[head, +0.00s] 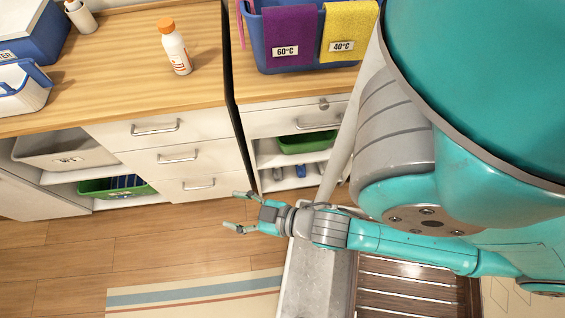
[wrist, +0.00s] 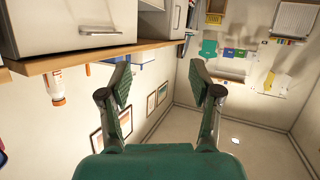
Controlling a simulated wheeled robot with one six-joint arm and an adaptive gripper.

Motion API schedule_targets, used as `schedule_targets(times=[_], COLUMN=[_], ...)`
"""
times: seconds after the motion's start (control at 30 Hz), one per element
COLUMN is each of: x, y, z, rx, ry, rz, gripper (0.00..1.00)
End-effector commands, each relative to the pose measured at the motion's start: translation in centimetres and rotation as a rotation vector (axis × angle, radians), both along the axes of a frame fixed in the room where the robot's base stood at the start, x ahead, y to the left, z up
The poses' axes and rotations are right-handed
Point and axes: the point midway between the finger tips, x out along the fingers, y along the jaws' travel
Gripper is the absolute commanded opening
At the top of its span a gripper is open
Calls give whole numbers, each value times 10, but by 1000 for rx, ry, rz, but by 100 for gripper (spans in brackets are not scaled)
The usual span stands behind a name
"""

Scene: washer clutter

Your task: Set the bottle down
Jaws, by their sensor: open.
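A white bottle with an orange cap (head: 178,52) stands upright on the wooden counter (head: 120,70) at the upper left of the head view. The bottle (wrist: 57,88) also shows at the left of the wrist view, upside down because that view is inverted. My gripper (head: 236,211) is open and empty, in front of the drawers and well apart from the bottle. In the wrist view my gripper (wrist: 160,78) shows both fingers spread with nothing between them.
A blue bin (head: 308,68) with purple and yellow cloths stands right of the bottle. A white dispenser (head: 80,16), a blue box (head: 32,32) and a white basket (head: 22,92) are at the left. The counter around the bottle is clear. Drawers (head: 170,155) lie below.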

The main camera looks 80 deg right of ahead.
Motion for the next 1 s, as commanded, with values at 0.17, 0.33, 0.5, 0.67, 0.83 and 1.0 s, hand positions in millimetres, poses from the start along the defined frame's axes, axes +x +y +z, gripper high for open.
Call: schedule_targets(times=[0.17,0.33,0.5,0.67,0.83,1.0], x=[-57,-93,-109,-112,-111,-111], y=[16,21,22,22,22,22], z=[12,29,39,41,41,41], rx=[55,92,107,109,109,109], ry=[-17,-44,-60,-63,-63,-63], rz=[49,63,64,63,63,63], gripper=[63,63,63,63,63,63])
